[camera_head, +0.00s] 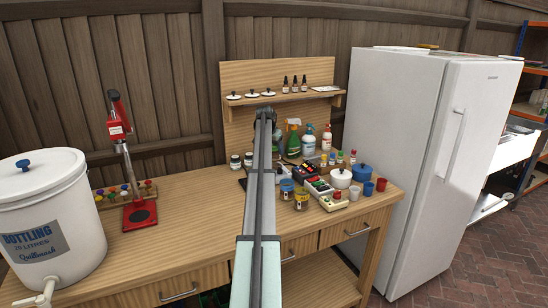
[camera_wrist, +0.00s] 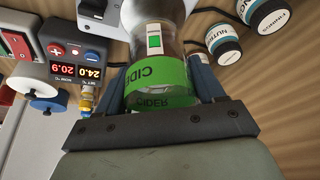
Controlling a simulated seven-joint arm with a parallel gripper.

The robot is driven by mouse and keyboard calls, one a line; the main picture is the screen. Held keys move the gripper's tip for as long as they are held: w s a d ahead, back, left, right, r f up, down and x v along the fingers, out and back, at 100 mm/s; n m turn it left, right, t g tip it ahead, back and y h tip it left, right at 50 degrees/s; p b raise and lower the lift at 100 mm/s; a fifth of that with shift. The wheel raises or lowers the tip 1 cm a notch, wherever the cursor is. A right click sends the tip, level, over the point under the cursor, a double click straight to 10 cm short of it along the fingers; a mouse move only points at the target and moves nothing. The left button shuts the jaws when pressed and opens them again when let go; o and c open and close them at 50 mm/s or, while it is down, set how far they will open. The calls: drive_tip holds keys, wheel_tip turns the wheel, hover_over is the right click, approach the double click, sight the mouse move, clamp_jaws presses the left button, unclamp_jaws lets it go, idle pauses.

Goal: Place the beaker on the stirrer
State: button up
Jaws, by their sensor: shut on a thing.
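The beaker (camera_wrist: 160,88) is a clear glass vessel with a green band marked CIDER, seen in the wrist view. My gripper (camera_wrist: 165,90) is shut around it, one blue-grey finger on each side of the band. A pale panel with a green rectangle (camera_wrist: 154,41) shows at the far part of the glass; I cannot tell whether it is on the beaker or seen through it. I cannot pick out the stirrer with certainty. In the head view my own arm hides the gripper and the beaker. Whether the beaker touches anything below is unclear.
Jars (camera_wrist: 222,38) stand close on one side of the beaker, and a temperature controller (camera_wrist: 78,55) on the other. The bench's left-middle is fairly clear.

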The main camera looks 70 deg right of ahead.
sight(274, 156)
drive_tip(key=shift+f, duration=1.9)
drive_tip(key=o, duration=1.2)
drive_tip(key=shift+f, duration=0.1)
drive_tip(key=v, duration=1.2)
